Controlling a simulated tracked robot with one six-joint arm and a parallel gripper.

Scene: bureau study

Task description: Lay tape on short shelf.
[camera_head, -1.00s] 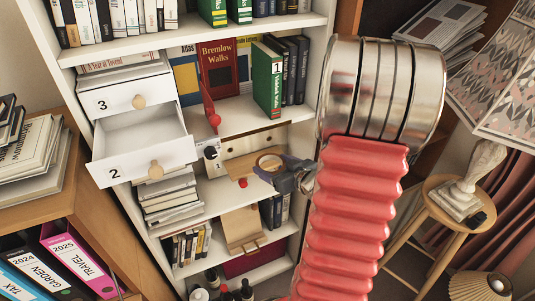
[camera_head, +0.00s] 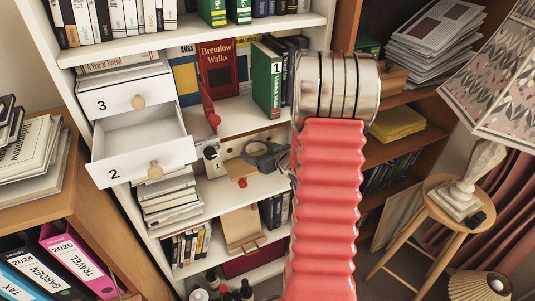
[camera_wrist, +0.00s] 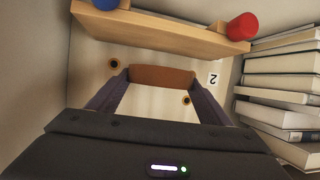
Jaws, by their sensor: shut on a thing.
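My gripper (camera_wrist: 150,92) is shut on the tape (camera_wrist: 163,76), a brown roll seen edge-on between its dark fingers in the wrist view. The short shelf (camera_wrist: 165,32) is a wooden board with a blue and a red peg end, across the top of the wrist view. In the head view its wood (camera_head: 240,169) shows left of my gripper. The tape appears apart from the board in the wrist view.
A stack of books (camera_head: 166,198) stands left of the short shelf; it also shows at the right of the wrist view (camera_wrist: 285,90). An open drawer (camera_head: 145,150) juts out above. A tan holder (camera_head: 241,230) sits below. A pale back panel (camera_wrist: 145,95) has holes and a "2" label.

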